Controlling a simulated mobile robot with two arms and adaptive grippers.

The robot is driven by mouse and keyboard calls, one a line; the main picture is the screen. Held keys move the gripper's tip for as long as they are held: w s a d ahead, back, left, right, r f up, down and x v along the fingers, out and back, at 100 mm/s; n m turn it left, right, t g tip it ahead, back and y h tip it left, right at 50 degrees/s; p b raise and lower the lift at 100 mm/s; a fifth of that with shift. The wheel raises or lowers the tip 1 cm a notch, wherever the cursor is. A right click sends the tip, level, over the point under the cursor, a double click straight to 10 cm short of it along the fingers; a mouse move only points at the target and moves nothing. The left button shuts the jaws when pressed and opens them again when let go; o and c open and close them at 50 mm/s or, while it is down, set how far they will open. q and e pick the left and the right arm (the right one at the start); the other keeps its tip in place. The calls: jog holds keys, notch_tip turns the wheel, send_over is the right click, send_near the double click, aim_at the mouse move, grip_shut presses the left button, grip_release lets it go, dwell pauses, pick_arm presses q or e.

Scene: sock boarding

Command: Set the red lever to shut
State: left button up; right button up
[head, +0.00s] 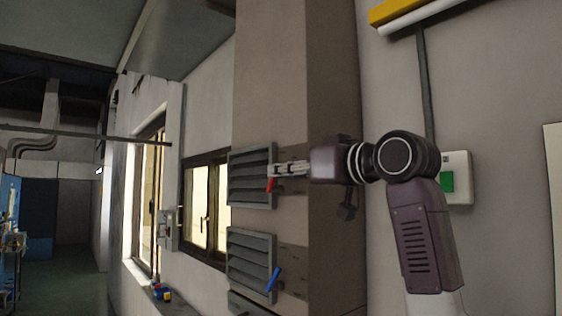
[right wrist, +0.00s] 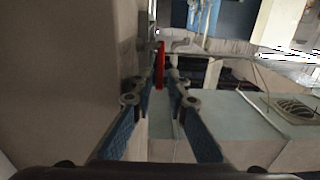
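The red lever (head: 270,185) sticks out at the front right edge of the upper grey louvred vent (head: 250,178) on the brown pillar and slants downward. My right gripper (head: 278,170) reaches in from the right, its fingertips at the lever's upper end. In the right wrist view the red lever (right wrist: 160,65) shows between the two fingertips of that gripper (right wrist: 162,80), closer to the left one. A narrow gap shows between the fingers, so they look partly open. Whether either finger touches the lever is unclear. My left gripper is not in view.
A second louvred vent (head: 250,262) with a blue lever (head: 273,279) sits just below. A white box with a green switch (head: 447,182) is on the wall right of the pillar. Windows (head: 205,205) lie to the left. A yellow fixture (head: 400,10) hangs above right.

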jog(key=shift+x, duration=0.85)
jog(key=shift+f, duration=0.15)
jog(key=shift+s+d, duration=0.15)
jog(key=shift+s, duration=0.05)
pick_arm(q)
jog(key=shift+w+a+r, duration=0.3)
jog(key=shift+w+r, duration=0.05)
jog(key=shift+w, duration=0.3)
pick_arm(e)
grip_shut()
jog(key=shift+r+g, duration=0.35)
jog(key=shift+g, duration=0.15)
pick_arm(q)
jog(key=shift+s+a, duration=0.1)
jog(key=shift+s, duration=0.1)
pick_arm(e)
jog(key=shift+w+a+r+g+h, duration=0.2)
jog(key=shift+w+r+g+h, duration=0.05)
jog(key=shift+g+h, duration=0.3)
jog(key=shift+w+a+r+g+h, duration=0.2)
jog(key=shift+w+r+g+h, duration=0.1)
jog(key=shift+g+h, duration=0.2)
jog(key=shift+f+g, duration=0.1)
jog(key=shift+g, duration=0.15)
